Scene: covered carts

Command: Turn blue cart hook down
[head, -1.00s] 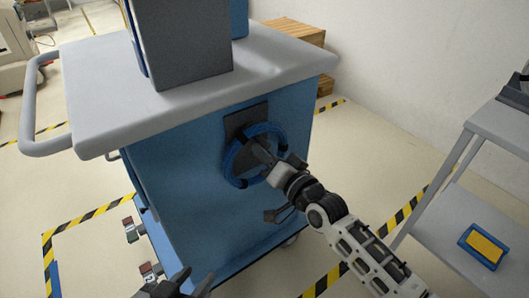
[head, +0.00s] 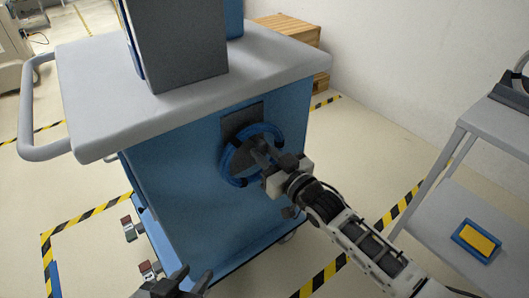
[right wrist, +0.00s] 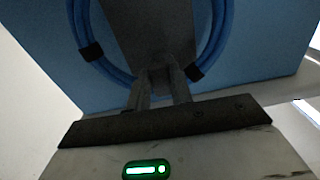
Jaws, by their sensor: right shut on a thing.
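The blue cart (head: 185,185) stands in the middle of the head view with a grey top. A dark hook plate (head: 243,118) is on its near side, with a blue looped hose (head: 232,168) around it. My right gripper (head: 265,160) is at the cart hook, shut on it. The right wrist view shows its fingers (right wrist: 163,85) together at the lower end of the dark hook piece (right wrist: 150,40), with hose (right wrist: 85,35) on both sides. The fingers hide much of the hook, so its exact angle is unclear. My left gripper (head: 196,274) is open and empty at the bottom edge.
A grey box (head: 185,50) stands on the cart top. A grey shelf cart (head: 440,210) at the right holds a blue and yellow item (head: 477,241). Wooden crates (head: 290,35) stand behind. Striped tape marks the floor.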

